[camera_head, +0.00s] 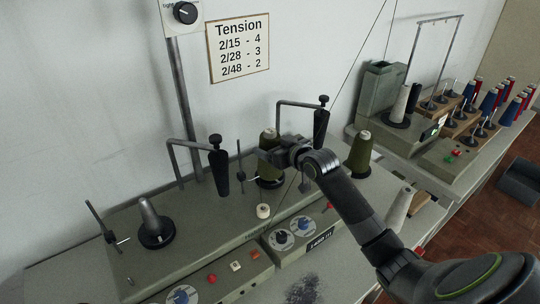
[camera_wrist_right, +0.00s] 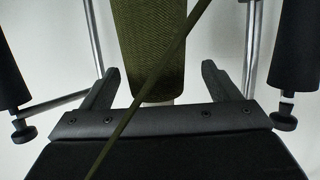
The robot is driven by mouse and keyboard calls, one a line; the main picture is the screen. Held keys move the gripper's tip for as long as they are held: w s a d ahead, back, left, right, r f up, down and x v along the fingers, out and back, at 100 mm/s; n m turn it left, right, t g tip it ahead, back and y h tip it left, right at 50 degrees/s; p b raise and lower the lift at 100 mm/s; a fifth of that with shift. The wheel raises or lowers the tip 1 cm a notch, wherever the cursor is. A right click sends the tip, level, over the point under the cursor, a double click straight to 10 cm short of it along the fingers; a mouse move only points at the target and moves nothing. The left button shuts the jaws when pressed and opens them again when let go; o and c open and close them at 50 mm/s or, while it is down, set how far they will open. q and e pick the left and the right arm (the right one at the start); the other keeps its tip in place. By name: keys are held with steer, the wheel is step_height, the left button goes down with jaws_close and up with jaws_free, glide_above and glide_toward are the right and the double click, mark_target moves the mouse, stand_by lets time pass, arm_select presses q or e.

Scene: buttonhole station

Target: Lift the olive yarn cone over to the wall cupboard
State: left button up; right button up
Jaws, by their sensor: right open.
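One olive yarn cone (camera_head: 268,142) stands on the grey machine top in the head view, its middle partly hidden by my right gripper (camera_head: 272,156). A second olive cone (camera_head: 358,156) stands to the right of it, behind my right arm. In the right wrist view an olive cone (camera_wrist_right: 152,42) rises just beyond the palm, in line with the gap of my right gripper (camera_wrist_right: 158,78). The fingers are open, one on each side of it, and I see no contact. An olive strand crosses in front. My left gripper and the wall cupboard are not in view.
Black tensioner posts (camera_head: 219,172) on bent rods flank the cone. A second machine with a green-grey box (camera_head: 380,88) and several red and blue cones is at the right.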

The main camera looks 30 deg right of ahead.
steer(key=shift+d+p+x, duration=0.15)
steer(key=shift+p+x, duration=0.1)
steer(key=shift+x, duration=0.9)
steer(key=shift+d+p+x, duration=0.15)
steer(key=shift+p+x, duration=0.1)
steer(key=shift+x, duration=0.95)
steer(key=shift+w+r, duration=0.1)
steer(key=shift+r, duration=0.05)
steer(key=c, duration=1.1)
steer(key=shift+c, duration=0.2)
